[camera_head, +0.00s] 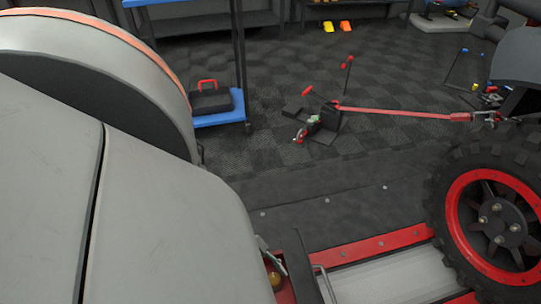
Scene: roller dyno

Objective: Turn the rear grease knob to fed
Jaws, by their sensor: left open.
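My left arm fills the left side of the head view and hides much of the near part of the dyno. Only a small grey tip of my left gripper (264,246) shows past the arm's edge, by the near end of the red dyno frame. A small brass-coloured round part (275,280) sits just below that tip, at the frame's end. I cannot tell whether it is the rear grease knob, nor its setting. Whether the gripper touches it is hidden. My right gripper is not in view.
A black tyre on a red wheel (497,222) stands at the right over the pale roller (385,277). A red strap (405,112) runs from the vehicle to a floor anchor (322,122). A blue cart (222,112) carries a toolbox (211,99). The floor between is mostly clear.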

